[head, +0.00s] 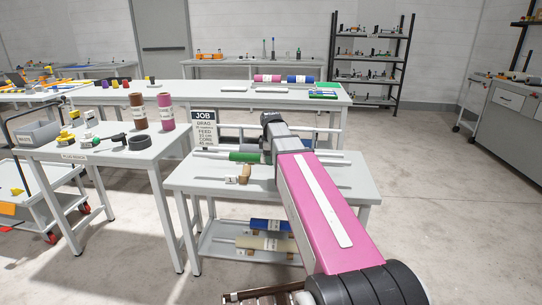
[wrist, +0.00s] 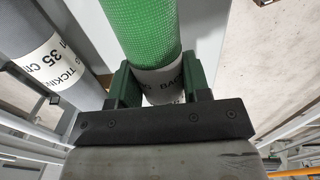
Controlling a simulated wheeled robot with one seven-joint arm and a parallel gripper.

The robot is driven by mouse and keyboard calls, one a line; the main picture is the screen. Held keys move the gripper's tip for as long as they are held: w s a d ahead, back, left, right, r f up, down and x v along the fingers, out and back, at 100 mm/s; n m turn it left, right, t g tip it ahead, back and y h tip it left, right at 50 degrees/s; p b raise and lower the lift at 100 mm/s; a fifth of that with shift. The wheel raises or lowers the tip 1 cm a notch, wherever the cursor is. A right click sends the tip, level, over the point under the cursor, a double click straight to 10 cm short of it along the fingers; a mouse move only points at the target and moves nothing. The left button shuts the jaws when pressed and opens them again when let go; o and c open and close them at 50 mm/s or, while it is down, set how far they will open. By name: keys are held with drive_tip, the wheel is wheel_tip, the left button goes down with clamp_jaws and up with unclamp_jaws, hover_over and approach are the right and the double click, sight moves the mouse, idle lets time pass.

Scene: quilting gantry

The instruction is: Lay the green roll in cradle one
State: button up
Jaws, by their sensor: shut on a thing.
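The green roll (head: 246,156) is at the upper level of the near cart, and its right part is hidden behind my arm. In the wrist view the green roll (wrist: 142,28) has a textured green surface and a grey label band. My gripper (wrist: 160,82) is shut on it at this band, one green finger on each side. In the head view my arm hides most of the gripper. A tan block (head: 245,173) and a card marked 1 (head: 231,181) stand just in front of the roll, perhaps cradle one. I cannot tell whether the roll touches any support.
A grey roll labelled ticking (wrist: 48,50) lies close at the left in the wrist view. The cart top (head: 193,176) has bare room at its front. A blue roll (head: 270,225) and a cream roll (head: 265,243) lie on its lower shelf. A side table (head: 100,157) stands left.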

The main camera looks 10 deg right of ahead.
drive_tip(key=shift+f, duration=3.35)
drive_tip(key=shift+f, duration=0.1)
drive_tip(key=o, duration=1.3)
drive_tip(key=shift+c, duration=0.2)
drive_tip(key=r, duration=1)
drive_tip(key=shift+s+a+r, duration=0.1)
drive_tip(key=shift+s+r, duration=0.25)
drive_tip(key=shift+r, duration=0.05)
